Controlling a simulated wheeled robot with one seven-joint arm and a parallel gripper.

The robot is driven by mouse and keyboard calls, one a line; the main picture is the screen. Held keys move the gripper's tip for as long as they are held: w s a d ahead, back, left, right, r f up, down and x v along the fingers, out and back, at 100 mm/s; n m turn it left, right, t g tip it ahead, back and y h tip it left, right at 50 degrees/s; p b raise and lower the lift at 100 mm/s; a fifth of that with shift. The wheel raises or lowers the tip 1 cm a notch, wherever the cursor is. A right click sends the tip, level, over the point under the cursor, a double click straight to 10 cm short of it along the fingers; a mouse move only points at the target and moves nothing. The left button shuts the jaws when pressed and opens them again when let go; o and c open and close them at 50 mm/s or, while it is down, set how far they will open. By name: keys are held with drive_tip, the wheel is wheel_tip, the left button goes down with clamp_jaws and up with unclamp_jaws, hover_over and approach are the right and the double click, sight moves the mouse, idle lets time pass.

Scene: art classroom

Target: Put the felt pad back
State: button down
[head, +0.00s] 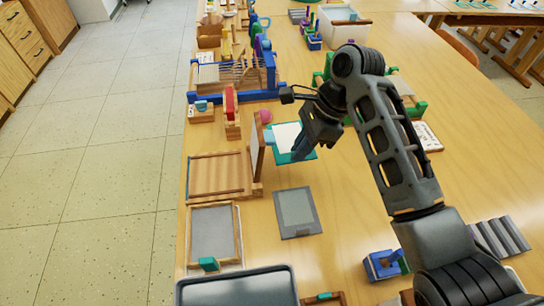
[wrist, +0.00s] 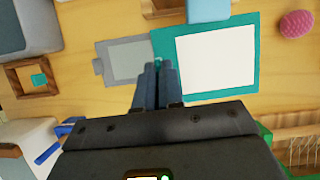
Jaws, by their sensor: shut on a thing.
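The felt pad, which I take to be the teal board with a white face (head: 284,134), is beside my gripper (head: 300,155) in the head view. In the wrist view the felt pad (wrist: 242,85) extends to the right of the fingers. My gripper (wrist: 158,68) is shut on its left end, where a bit of teal shows between the fingertips. The pad looks larger than the grey flat shape below, so it seems held above the table. That grey tabbed shape (head: 297,212) lies bare on the table; it also shows in the wrist view (wrist: 125,60).
A wooden box with an upright panel (head: 217,175) stands left of the pad. A pink ball (head: 265,116) is just beyond it. A wooden-framed grey tray (head: 211,232) and a dark tray (head: 238,289) are nearer. Bare table lies right of the grey shape.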

sight(315, 155)
drive_tip(key=shift+w+a+f, duration=0.1)
drive_tip(key=shift+a+f, duration=0.15)
drive_tip(key=shift+a, duration=0.1)
drive_tip(key=f, duration=0.9)
drive_tip(key=shift+a+f, duration=0.2)
drive_tip(key=shift+f, duration=0.2)
drive_tip(key=shift+f, duration=0.15)
drive_tip(key=c, duration=1.3)
unclamp_jaws()
drive_tip(key=shift+m, duration=0.3)
drive_tip(key=shift+o, duration=0.2)
drive_tip(key=v, duration=1.1)
drive_tip(key=shift+d, duration=0.1)
drive_tip(key=shift+d+r, duration=0.2)
drive_tip(key=shift+r, duration=0.45)
